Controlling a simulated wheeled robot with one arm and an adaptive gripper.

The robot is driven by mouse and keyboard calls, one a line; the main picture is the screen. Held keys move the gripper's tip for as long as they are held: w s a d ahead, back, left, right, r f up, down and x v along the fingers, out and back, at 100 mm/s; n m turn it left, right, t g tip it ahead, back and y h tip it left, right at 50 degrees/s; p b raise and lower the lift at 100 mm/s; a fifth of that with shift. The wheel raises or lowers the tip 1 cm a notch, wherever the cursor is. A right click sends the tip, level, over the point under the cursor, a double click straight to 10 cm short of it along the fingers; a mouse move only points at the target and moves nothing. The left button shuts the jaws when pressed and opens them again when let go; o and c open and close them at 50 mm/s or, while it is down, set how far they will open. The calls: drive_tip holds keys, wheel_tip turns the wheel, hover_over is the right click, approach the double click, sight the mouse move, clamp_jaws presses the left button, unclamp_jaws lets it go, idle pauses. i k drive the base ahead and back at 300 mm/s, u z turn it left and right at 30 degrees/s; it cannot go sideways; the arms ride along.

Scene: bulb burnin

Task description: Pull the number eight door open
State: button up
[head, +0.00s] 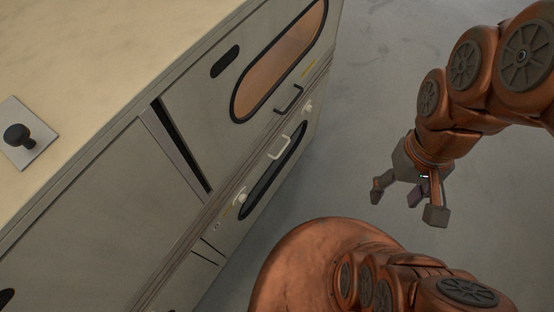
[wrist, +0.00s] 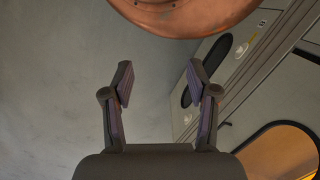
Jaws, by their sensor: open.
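The cabinet front in the head view has an upper door (head: 205,117) with an amber oval window (head: 280,60) and a dark bar handle (head: 289,99). Below it is a door with a dark oval window (head: 272,183) and a pale bar handle (head: 280,147). Small yellow labels are too small to read, so I cannot tell which door is number eight. Both doors look closed. My gripper (head: 408,202) is open and empty, out to the right of the cabinet, apart from both handles. Its two fingers also show spread in the wrist view (wrist: 159,70).
The cabinet's cream top (head: 90,45) carries a black knob (head: 17,135) on a pale plate at far left. Pale round knobs (head: 240,196) sit on the front. Grey floor (head: 375,100) lies clear between the cabinet and my arm.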

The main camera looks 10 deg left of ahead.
sight(226, 227)
drive_tip(key=z, duration=0.15)
drive_tip(key=k, duration=1.15)
drive_tip(key=u, duration=1.2)
